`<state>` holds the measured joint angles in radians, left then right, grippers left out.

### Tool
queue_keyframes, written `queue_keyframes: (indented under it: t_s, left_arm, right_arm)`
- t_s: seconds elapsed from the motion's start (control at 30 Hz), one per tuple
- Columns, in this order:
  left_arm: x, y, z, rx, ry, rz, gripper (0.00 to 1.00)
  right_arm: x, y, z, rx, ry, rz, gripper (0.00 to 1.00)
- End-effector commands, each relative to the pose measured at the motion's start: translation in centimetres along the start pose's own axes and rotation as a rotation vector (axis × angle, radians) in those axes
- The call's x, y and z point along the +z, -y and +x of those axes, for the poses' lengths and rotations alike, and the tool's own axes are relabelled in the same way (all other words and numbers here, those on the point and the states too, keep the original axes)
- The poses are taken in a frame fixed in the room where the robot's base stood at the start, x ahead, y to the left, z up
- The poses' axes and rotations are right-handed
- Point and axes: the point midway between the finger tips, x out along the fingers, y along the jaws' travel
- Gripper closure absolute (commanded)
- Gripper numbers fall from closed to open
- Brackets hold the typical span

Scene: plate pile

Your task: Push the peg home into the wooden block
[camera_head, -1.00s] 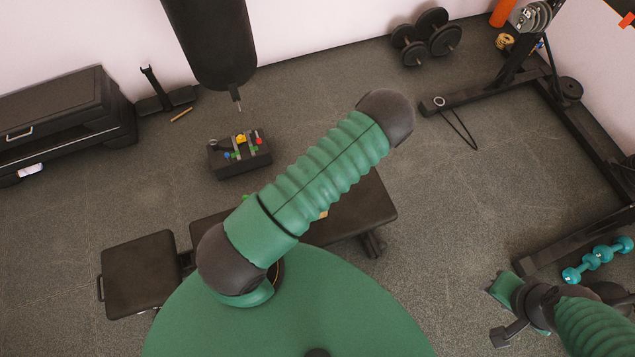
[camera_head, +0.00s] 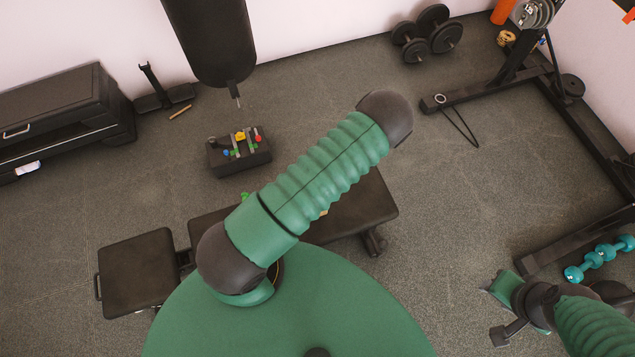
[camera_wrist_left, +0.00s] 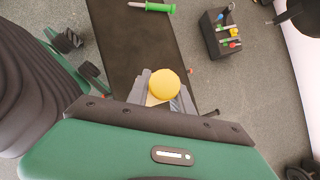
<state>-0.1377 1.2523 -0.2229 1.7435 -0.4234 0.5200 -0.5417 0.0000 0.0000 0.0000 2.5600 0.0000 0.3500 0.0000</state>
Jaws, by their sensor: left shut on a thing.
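In the left wrist view, my left gripper (camera_wrist_left: 163,98) is shut, its grey fingers on either side of a round yellow head (camera_wrist_left: 163,83), seemingly the peg's. A pale wood-coloured patch (camera_wrist_left: 153,101), perhaps the wooden block, shows just below the head. I cannot tell how deep the peg sits. In the head view my left arm covers the left gripper and most of that spot; only a small pale patch (camera_head: 323,213) shows beside it. My right gripper (camera_head: 507,312) is at the lower right, away from the bench; its jaws are unclear.
A black bench (camera_head: 350,215) lies under my left arm. A green-handled screwdriver (camera_wrist_left: 153,7) lies on it. A black tool box (camera_head: 240,163) with coloured handles stands on the floor beyond. A punching bag (camera_head: 210,40) hangs behind. Teal dumbbells (camera_head: 600,258) lie at right.

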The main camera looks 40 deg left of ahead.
Motion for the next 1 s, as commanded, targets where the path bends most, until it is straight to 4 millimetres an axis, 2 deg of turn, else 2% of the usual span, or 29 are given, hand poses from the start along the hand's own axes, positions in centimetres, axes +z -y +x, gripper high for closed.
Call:
queue_keyframes:
  t_s: [0.17,0.2,0.4,0.67,0.77,0.87,1.0]
  left_arm:
    - [-0.3,0.0,0.5,0.000,0.000,0.000,1.00]
    - [-0.3,0.0,0.5,0.000,0.000,0.000,0.70]
    - [-0.2,0.0,0.4,0.000,0.000,0.000,0.48]
    - [-0.2,0.0,0.3,0.000,-0.001,0.000,0.48]
    - [-0.3,0.1,-0.4,-0.002,-0.002,-0.001,0.48]
    - [-0.3,0.1,-2.2,-0.003,-0.004,-0.001,0.48]
    - [-0.4,0.1,-6.2,-0.005,-0.006,-0.001,0.48]
  right_arm:
    - [0.1,0.0,0.5,0.000,0.000,0.000,0.60]
    - [0.1,0.0,0.4,0.000,0.000,0.000,0.60]
    - [0.1,0.0,0.3,0.000,0.000,0.000,0.60]
    - [0.1,0.0,0.3,0.000,0.000,0.000,0.60]
    - [0.1,0.0,0.3,0.000,0.000,0.000,0.60]
    - [0.1,0.0,0.3,0.000,0.000,0.000,0.60]
    - [0.1,0.0,0.3,0.000,0.000,0.000,0.60]
